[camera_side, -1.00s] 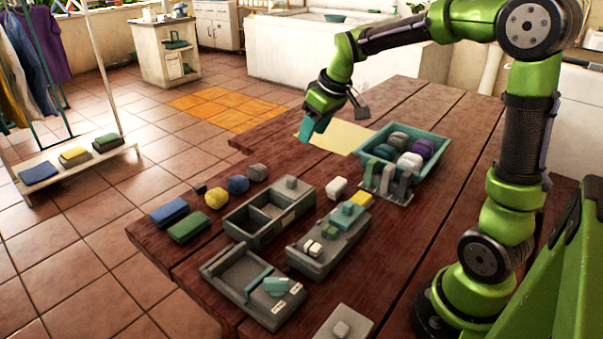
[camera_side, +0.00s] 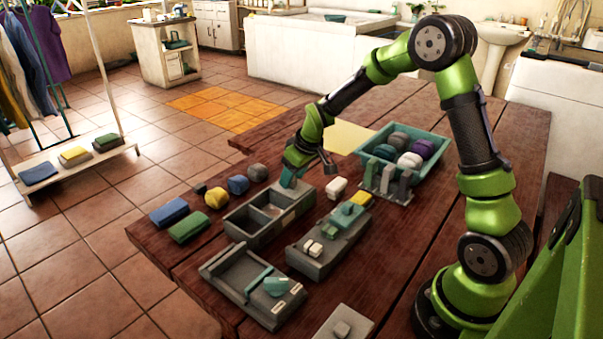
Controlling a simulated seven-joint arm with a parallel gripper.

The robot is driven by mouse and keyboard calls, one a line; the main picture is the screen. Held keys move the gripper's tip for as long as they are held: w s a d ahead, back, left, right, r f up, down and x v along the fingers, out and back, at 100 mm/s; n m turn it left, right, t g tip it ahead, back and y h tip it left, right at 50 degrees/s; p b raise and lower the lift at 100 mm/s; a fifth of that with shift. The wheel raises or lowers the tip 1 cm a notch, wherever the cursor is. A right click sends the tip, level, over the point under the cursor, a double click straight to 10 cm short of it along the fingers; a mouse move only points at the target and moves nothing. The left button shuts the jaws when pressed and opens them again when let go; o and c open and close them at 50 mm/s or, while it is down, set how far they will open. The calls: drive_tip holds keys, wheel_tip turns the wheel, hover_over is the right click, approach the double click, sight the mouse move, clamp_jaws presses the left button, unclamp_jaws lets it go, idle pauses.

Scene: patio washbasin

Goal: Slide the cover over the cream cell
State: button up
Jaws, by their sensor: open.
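A grey box (camera_side: 233,224) with two open compartments stands left of the middle of the table.
A grey box with small blocks and a teal knob (camera_side: 347,213) stands to the right. A grey tray with a teal bar (camera_side: 257,279) is in front. Coloured blocks (camera_side: 188,227) lie to the left. A teal bin (camera_side: 437,168) with several balls stands at the back right.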

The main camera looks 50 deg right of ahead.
sight(273, 189)
drive_tip(key=shift+f, duration=0.15)
drive_tip(key=shift+c, duration=0.5)
clamp_jaws()
drive_tip(key=shift+a, duration=0.1)
drive_tip(key=a, duration=0.7)
drive_tip(key=shift+a, duration=0.35)
drive_tip(key=shift+o, duration=0.5)
unclamp_jaws()
